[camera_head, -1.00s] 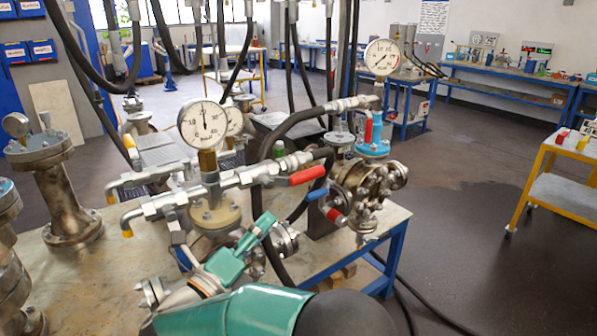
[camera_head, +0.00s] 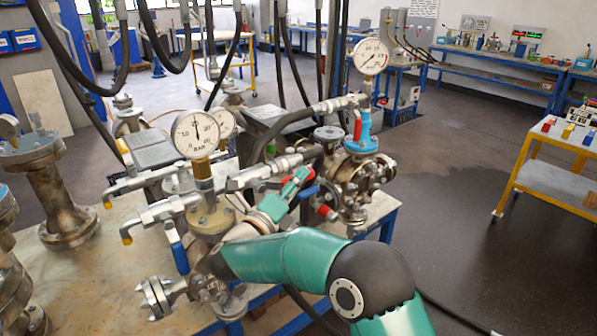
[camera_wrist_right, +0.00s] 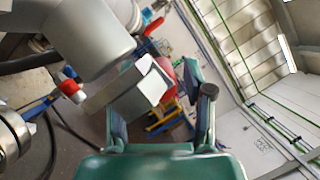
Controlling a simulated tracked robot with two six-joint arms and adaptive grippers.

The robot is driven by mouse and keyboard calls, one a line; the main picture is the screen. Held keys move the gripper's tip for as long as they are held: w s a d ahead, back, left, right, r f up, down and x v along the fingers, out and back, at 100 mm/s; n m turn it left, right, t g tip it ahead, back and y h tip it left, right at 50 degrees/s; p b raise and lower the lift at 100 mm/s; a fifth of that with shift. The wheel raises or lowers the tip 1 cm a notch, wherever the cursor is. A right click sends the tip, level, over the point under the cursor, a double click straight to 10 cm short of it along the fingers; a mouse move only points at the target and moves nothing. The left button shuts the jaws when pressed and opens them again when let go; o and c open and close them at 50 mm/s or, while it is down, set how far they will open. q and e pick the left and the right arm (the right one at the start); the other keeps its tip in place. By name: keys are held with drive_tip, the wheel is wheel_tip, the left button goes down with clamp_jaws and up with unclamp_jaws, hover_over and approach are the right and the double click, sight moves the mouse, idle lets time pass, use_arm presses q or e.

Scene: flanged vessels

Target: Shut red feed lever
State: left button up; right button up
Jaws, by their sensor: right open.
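The red feed lever (camera_head: 286,181) is on the pipe valve right of the front gauge. In the head view, it is largely hidden behind my right gripper (camera_head: 298,180). In the right wrist view, a red handle (camera_wrist_right: 166,76) shows between the spread fingers of my right gripper (camera_wrist_right: 162,105), partly behind a pale grey block. The fingers are open; whether either touches the handle I cannot tell. My left gripper is not in view.
The front pressure gauge (camera_head: 195,133) stands left of my gripper. A blue handle (camera_head: 307,193) and a red-capped flanged valve (camera_head: 327,212) are close on the right. Another red lever (camera_head: 357,129) stands upright by the blue fitting. Hoses hang behind.

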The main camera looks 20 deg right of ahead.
drive_tip(key=shift+w+d+r, duration=0.15)
drive_tip(key=shift+w+d, duration=0.3)
drive_tip(key=shift+d, duration=0.1)
clamp_jaws()
